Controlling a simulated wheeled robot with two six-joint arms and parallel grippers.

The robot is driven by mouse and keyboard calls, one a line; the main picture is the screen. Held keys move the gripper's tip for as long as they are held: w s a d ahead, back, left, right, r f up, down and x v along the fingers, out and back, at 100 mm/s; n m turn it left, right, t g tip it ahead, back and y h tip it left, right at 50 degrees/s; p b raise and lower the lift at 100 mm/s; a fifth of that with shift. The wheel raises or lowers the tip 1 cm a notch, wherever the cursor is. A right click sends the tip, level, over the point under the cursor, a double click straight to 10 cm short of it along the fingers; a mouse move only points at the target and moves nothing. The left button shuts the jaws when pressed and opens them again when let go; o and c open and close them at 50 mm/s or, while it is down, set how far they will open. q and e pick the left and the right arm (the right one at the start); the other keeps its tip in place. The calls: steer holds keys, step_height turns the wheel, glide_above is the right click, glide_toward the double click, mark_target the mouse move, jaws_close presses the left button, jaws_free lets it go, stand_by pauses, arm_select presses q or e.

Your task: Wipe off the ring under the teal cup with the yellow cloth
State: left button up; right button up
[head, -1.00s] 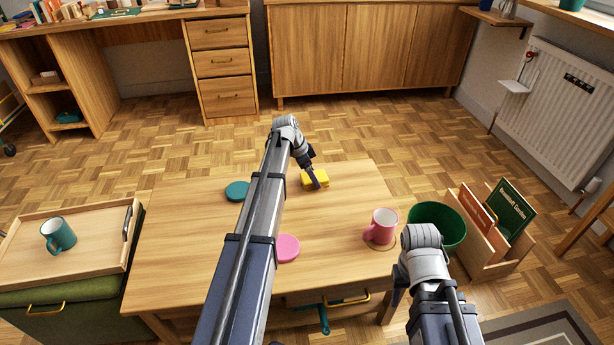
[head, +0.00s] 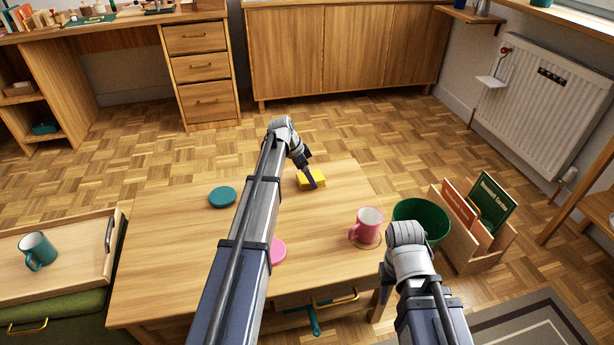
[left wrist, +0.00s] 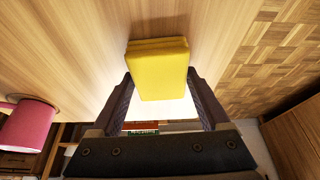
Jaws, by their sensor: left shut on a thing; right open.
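The teal cup (head: 38,251) stands upright on a wooden tray (head: 88,270) at the far left of the head view. No ring shows around its base. A thin brownish ring or disc (head: 372,246) shows on the table under the pink mug (head: 367,224). My left gripper (head: 313,180) is shut on the folded yellow cloth (head: 304,184) near the table's far edge. The cloth (left wrist: 158,72) fills the space between the fingers in the left wrist view; I cannot tell whether it touches the table. My right gripper (head: 387,280) is open, low near the table's right edge, mostly hidden behind its arm.
A teal disc (head: 222,197) and a pink disc (head: 278,250) lie on the table (head: 170,250). A green bin (head: 421,217) and a wooden book box (head: 470,241) stand to the right.

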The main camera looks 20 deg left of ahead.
mark_target(298, 179)
arm_select(q)
steer(key=shift+s+a+f, duration=0.1)
steer(key=shift+s, duration=0.1)
steer(key=shift+s+a, duration=0.55)
steer(key=shift+a, duration=0.3)
steer(key=shift+s+a, duration=0.5)
steer(key=shift+a, duration=0.35)
steer(key=shift+s+a+p, duration=0.15)
steer(key=shift+s+a, duration=0.35)
steer(key=shift+a, duration=0.35)
steer(key=shift+s+a+p, duration=0.15)
steer(key=shift+s+a, duration=0.35)
steer(key=shift+a, duration=0.3)
steer(key=shift+d, duration=0.1)
steer(key=shift+w+d, duration=0.55)
steer(key=shift+d, duration=0.3)
steer(key=shift+w+d, duration=0.55)
steer(key=shift+d, duration=0.25)
